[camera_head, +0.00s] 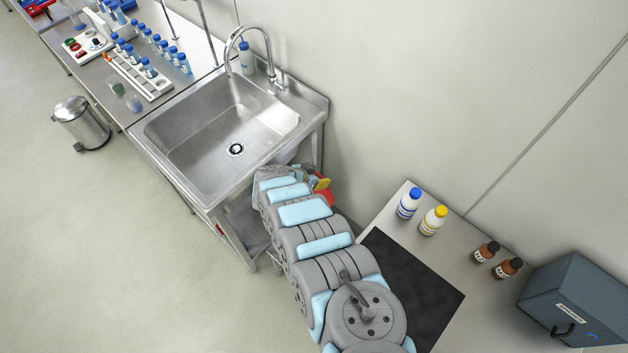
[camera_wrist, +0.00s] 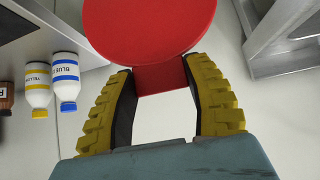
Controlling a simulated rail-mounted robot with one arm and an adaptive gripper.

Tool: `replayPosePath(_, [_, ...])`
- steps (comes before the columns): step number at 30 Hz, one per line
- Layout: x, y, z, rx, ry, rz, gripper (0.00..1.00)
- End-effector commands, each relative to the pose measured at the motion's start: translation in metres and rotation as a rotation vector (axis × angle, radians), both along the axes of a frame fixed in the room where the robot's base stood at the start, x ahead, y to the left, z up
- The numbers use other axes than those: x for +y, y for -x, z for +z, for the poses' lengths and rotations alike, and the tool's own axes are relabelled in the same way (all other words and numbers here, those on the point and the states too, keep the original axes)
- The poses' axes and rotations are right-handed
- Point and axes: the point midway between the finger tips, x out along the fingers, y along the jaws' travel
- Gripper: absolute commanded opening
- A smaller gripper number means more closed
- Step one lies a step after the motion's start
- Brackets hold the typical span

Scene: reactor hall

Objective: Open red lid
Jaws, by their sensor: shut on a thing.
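The round red lid (camera_wrist: 150,28) fills the top middle of the wrist view. A narrower red part below its disc sits between the fingertips of my gripper (camera_wrist: 158,78). The yellow fingers are closed on this red part from both sides. In the head view only a small bit of red (camera_head: 327,194) shows beside the end of my arm, next to the sink stand, with a bit of yellow finger. My arm hides the rest of the lid there. What lies under the lid is hidden or cannot be made out.
The steel sink (camera_head: 222,125) stands close to the left of my gripper. To the right, a bench (camera_head: 425,262) holds a blue-capped bottle (camera_head: 409,203), a yellow-capped bottle (camera_head: 433,220), two brown bottles and a grey box (camera_head: 575,300). Open floor lies left of the sink.

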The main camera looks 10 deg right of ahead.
Motion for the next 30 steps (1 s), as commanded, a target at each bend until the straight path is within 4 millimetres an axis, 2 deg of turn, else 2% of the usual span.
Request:
replayPosePath(16, [-0.003,-0.0026,0.0008,-0.001,0.002,0.0,0.11])
replayPosePath(17, [-0.003,-0.0025,0.0007,-0.001,0.002,0.0,0.6])
replayPosePath(19, [-0.0029,-0.0025,0.0008,-0.001,0.001,0.0,0.8])
replayPosePath(30, [-0.0017,-0.0018,0.001,-0.001,0.0,0.001,0.8])
